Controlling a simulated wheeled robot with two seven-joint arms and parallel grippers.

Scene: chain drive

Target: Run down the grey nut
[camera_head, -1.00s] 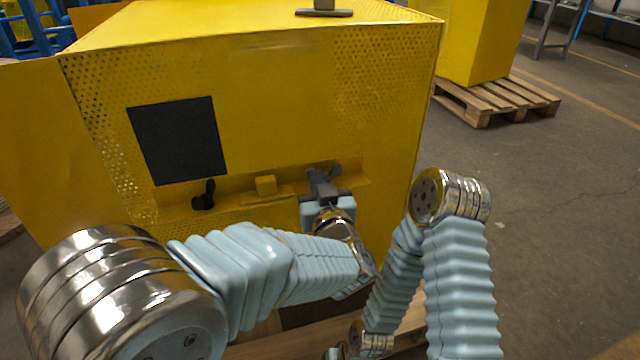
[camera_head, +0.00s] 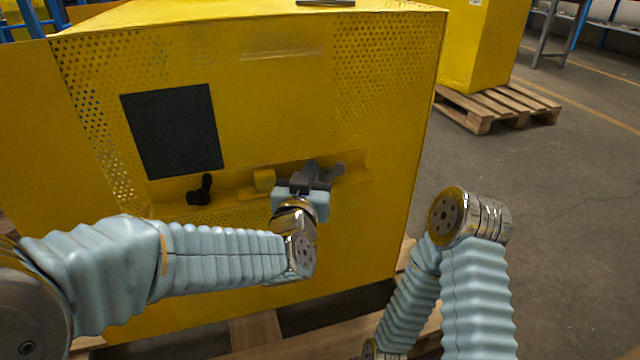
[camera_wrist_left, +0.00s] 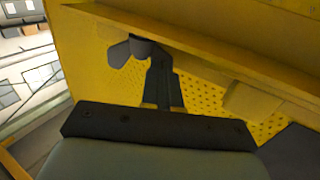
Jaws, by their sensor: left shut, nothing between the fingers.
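The grey nut (camera_head: 337,171) is a small winged nut at the right part of the yellow machine's ledge. My left gripper (camera_head: 309,173) is at its left side in the head view and partly covers it. In the left wrist view one grey wing (camera_wrist_left: 119,54) and a darker hub show just past the fingertips (camera_wrist_left: 160,58). The left fingers are shut with nothing between them. I cannot tell whether they touch the nut. My right gripper is out of view; only the right arm shows.
A yellow block (camera_head: 264,181) and a black winged nut (camera_head: 200,191) sit further left on the ledge (camera_head: 235,188). A black square panel (camera_head: 172,130) is above them. A wooden pallet (camera_head: 497,104) stands on the floor at the right.

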